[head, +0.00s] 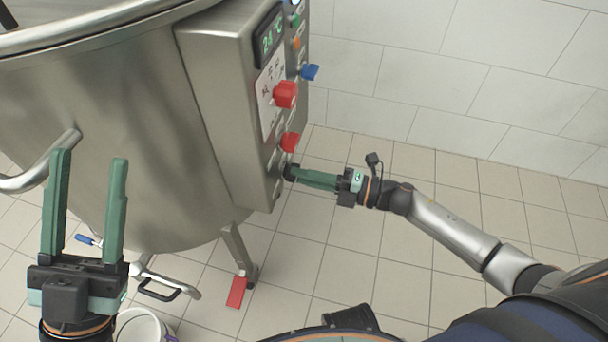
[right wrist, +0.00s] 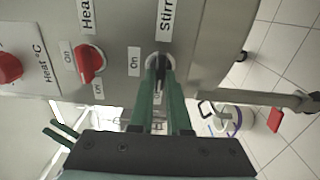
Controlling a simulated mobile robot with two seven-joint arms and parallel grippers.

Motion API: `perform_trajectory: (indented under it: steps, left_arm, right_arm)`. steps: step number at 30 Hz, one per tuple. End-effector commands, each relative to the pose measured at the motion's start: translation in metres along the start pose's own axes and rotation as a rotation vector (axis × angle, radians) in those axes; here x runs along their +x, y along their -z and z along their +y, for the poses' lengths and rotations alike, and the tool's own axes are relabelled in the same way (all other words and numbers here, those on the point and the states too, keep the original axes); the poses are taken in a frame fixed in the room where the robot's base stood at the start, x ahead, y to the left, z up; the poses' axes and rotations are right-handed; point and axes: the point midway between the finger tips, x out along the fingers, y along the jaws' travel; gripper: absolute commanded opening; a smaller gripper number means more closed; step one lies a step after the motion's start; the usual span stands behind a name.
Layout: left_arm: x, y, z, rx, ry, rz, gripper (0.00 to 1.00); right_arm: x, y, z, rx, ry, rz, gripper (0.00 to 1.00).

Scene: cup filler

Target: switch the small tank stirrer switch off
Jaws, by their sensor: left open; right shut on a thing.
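The steel tank (head: 120,120) stands on the left of the head view with a control box (head: 215,90) on its side. The stirrer switch is a dark knob (right wrist: 157,68) under a "Stirr..." label in the right wrist view, with an "On" label beside it. My right gripper (head: 295,174) is at the lowest part of the box's panel, its green fingers shut on the knob. The fingers also show in the right wrist view (right wrist: 158,90) and partly hide the knob. My left gripper (head: 88,165) is open and empty in front of the tank.
Red knobs (head: 285,94) and (head: 290,141) and a blue knob (head: 310,72) sit higher on the panel near my right gripper. A white bucket (head: 140,326) stands on the floor below the tank's outlet. The tiled floor to the right is clear apart from my arm.

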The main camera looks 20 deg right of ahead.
Motion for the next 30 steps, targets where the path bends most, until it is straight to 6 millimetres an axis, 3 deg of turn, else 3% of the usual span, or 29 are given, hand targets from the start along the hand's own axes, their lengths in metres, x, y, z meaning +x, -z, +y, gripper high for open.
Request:
perform_trajectory:
  steps: [5, 6, 13, 23, 30]
  left_arm:
    - [0.0, 0.0, 0.0, 0.0, 0.0, -0.001, 0.5]
    - [0.0, 0.0, 0.0, -0.001, 0.0, -0.001, 0.5]
    - [0.0, 0.0, 0.0, -0.001, 0.0, -0.001, 0.5]
    - [0.001, 0.001, -0.001, -0.001, 0.0, -0.001, 0.5]
    - [0.008, 0.009, -0.005, -0.007, 0.005, 0.003, 0.5]
  right_arm:
    - [-0.001, -0.001, -0.001, -0.003, 0.003, -0.001, 0.0]
    - [-0.001, -0.001, -0.001, -0.003, 0.003, -0.001, 0.2]
    - [-0.001, 0.0, -0.001, -0.001, 0.002, -0.001, 0.45]
    - [-0.005, 0.0, 0.0, 0.001, 0.002, -0.001, 0.45]
    - [-0.048, 0.0, 0.001, 0.003, 0.007, -0.002, 0.45]
